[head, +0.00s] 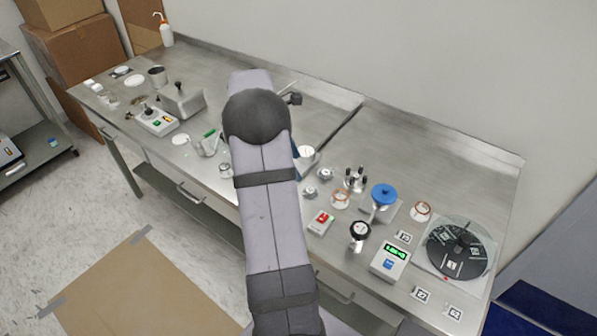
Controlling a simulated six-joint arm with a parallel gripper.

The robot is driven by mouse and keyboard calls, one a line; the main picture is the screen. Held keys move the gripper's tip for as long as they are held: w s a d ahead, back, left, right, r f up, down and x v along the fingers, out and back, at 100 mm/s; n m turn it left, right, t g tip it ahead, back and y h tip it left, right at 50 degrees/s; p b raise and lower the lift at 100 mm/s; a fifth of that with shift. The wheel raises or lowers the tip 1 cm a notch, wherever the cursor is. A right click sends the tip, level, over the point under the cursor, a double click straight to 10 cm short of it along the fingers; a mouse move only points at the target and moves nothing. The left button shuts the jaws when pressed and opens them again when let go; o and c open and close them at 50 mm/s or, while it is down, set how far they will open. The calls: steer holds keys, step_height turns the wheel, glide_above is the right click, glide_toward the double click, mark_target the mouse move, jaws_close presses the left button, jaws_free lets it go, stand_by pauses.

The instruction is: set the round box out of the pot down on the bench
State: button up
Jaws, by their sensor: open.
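A small open steel pot (157,77) stands upright toward the far left of the bench (335,92). I cannot make out a round box inside it from this angle. My arm reaches up across the middle of the head view, and its large dark joint and links cover the centre of the bench. My gripper does not show; it is hidden behind the arm.
A steel box with a knob (181,101) and a control box with buttons (157,121) stand near the pot. A blue-topped valve (383,195), a green-display meter (390,262) and a dark round plate (458,250) crowd the right. The back strip is mostly clear.

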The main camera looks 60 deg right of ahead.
steer(key=shift+w+a+r, duration=0.1)
steer(key=shift+w+r, duration=0.05)
steer(key=shift+r, duration=0.25)
steer(key=w+a+m+t+y, duration=0.1)
steer(key=w+a+m+t, duration=0.2)
steer(key=a, duration=2)
steer(key=s+a+f+m+y, duration=0.1)
steer(key=s+a+f+m, duration=0.1)
steer(key=s+a, duration=0.3)
steer(key=s+a+f+m, duration=0.1)
steer(key=s+a, duration=0.3)
steer(key=a, duration=0.7)
steer(key=shift+s+f+m+t+y, duration=0.3)
steer(key=shift+s+f+m+y, duration=0.1)
steer(key=shift+m, duration=0.4)
steer(key=shift+a, duration=0.1)
